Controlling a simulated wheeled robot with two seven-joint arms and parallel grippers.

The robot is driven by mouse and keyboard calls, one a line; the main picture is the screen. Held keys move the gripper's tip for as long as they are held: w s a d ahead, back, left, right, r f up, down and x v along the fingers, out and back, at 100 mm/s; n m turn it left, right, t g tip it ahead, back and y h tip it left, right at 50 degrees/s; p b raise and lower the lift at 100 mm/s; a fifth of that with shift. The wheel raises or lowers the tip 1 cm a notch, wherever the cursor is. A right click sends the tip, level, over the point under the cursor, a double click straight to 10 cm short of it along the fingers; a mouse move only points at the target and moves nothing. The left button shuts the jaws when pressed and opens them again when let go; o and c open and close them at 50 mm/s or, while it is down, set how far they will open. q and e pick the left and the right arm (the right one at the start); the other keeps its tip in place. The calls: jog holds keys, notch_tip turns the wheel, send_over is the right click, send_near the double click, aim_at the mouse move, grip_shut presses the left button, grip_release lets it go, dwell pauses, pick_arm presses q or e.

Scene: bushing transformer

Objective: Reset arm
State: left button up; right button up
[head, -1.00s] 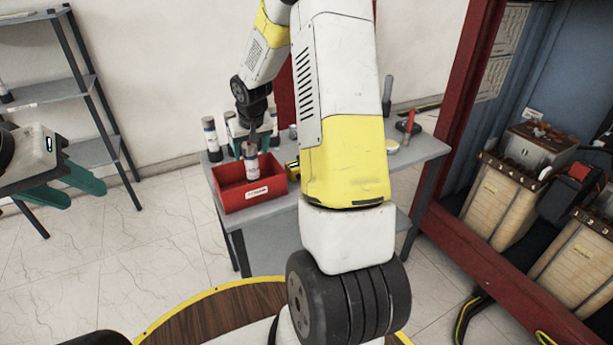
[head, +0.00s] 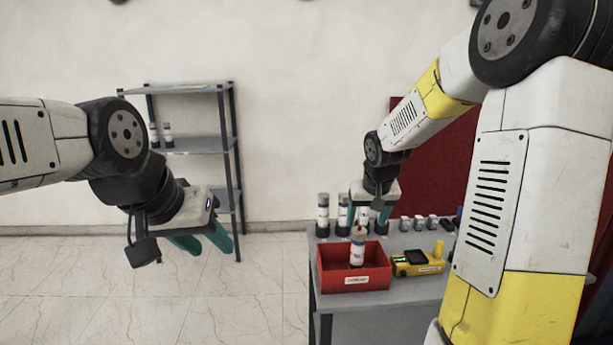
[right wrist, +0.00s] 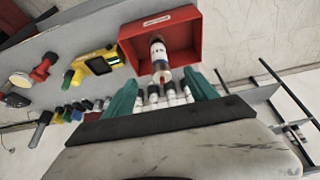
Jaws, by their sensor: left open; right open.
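My right gripper (head: 368,216) is open above the grey table, just behind the red box in the head view. In the right wrist view its green fingers (right wrist: 161,92) are spread with nothing clamped between them. A white cylinder with a dark reddish top (head: 357,248) stands in the red box (head: 354,285); it also shows in the right wrist view (right wrist: 159,52), beyond the fingers. My left gripper (head: 203,241) is open and empty over bare floor, left of the table, its green fingers pointing down and to the right.
Several white cylinders (head: 323,212) stand on the table (head: 385,310) behind the red box. A yellow device (head: 418,263) and small silver-topped parts (head: 418,223) are to its right. A grey shelf (head: 190,146) stands against the back wall. Floor between shelf and table is clear.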

jog(key=s+a+r, duration=0.1)
jog(key=s+r, duration=0.2)
jog(key=s, duration=0.5)
jog(key=s+a+r+t+y, duration=0.1)
jog(key=s+r, duration=0.3)
jog(key=s, duration=0.5)
jog(key=s+a+r+y, duration=0.1)
jog(key=s+r, duration=0.3)
jog(key=s, duration=0.4)
jog(key=shift+s+a+n, duration=0.15)
jog(key=shift+a+n, duration=0.15)
jog(key=shift+a, duration=0.4)
